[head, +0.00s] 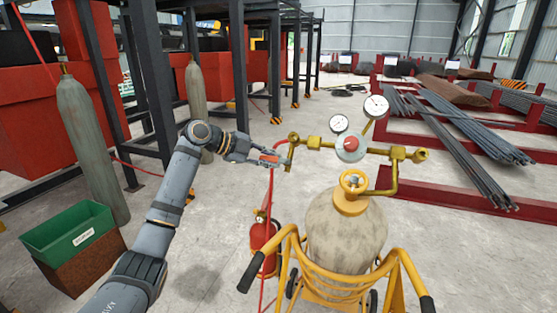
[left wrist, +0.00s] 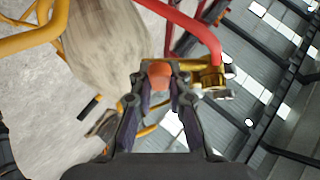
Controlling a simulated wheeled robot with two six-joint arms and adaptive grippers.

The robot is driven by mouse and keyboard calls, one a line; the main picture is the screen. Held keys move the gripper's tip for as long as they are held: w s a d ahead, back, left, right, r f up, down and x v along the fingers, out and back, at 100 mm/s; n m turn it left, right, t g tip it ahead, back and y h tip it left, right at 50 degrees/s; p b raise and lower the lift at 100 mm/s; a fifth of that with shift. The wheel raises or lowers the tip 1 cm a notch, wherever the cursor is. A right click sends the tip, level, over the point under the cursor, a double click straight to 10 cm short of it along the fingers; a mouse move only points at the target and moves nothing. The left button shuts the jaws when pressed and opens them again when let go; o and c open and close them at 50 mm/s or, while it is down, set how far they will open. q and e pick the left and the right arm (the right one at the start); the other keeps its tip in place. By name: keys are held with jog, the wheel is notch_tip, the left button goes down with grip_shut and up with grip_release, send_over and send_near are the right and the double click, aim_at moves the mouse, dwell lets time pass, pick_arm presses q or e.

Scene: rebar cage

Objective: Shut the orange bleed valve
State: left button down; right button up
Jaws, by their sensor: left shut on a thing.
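The orange bleed valve (head: 268,158) is at the left end of the brass regulator (head: 350,147) in the head view. My left gripper (head: 276,161) comes in from the left and is shut on the orange valve part. In the left wrist view the orange valve (left wrist: 160,72) sits between the two fingertips (left wrist: 160,82), beside a brass fitting (left wrist: 208,77). The fingers partly hide the valve, so its exact turn is hard to tell. My right gripper is not in view.
The regulator stands on a tan gas cylinder (head: 345,235) in a yellow cart (head: 335,283). Two gauges (head: 376,106) rise above it. A red hose (head: 268,195) hangs below the left fitting near a fire extinguisher (head: 263,236). A green bin (head: 75,228) stands left.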

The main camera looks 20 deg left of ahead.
pick_arm(q)
jog(key=shift+w+r+m, duration=0.1)
jog(key=shift+m, duration=0.2)
dwell(0.4)
jog(key=c, duration=1.3)
grip_release()
jog(key=v, duration=1.2)
jog(key=shift+w+r, duration=0.1)
jog(key=shift+w, duration=0.1)
